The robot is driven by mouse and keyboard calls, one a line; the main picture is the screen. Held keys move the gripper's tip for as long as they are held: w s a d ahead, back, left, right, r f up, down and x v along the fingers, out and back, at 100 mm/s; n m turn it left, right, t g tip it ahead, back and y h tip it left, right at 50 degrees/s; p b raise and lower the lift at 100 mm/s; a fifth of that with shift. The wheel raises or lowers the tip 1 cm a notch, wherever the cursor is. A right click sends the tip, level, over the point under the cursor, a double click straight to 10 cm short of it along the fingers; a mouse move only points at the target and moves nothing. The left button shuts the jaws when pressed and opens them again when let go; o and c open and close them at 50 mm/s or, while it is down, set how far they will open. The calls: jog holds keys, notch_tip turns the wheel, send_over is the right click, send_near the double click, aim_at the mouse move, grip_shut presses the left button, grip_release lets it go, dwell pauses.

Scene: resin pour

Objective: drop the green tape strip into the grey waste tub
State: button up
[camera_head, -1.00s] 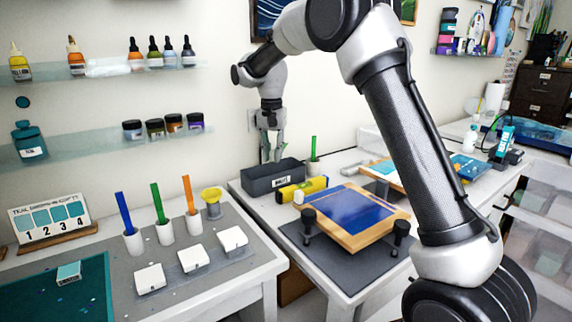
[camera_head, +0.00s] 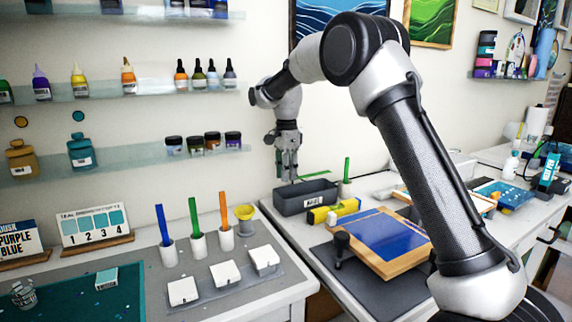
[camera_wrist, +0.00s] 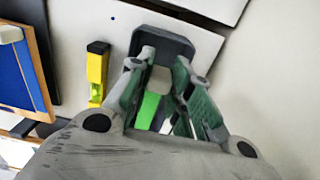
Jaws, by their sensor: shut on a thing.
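The grey waste tub (camera_head: 290,204) stands on the right-hand table near the wall. In the wrist view the tub (camera_wrist: 176,38) lies just beyond my fingers. My gripper (camera_head: 288,178) points down at the tub's left back part in the head view; its exact height above the rim is unclear. The green tape strip (camera_head: 316,174) sticks out to the right from the fingertips. The gripper is shut on it.
A yellow tool (camera_head: 320,214) lies in front of the tub. A white cup with an upright green stick (camera_head: 347,170) stands right of it. A wooden frame with a blue panel (camera_head: 385,236) lies nearer. Cups with coloured sticks stand on the left table.

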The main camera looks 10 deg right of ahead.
jog(key=shift+f, duration=4.7)
jog(key=o, duration=1.2)
jog(key=shift+r, duration=0.15)
jog(key=shift+o, duration=0.6)
jog(key=shift+w+r, duration=0.1)
jog(key=shift+r, duration=1)
jog(key=o, duration=0.3)
jog(key=shift+r, duration=3.3)
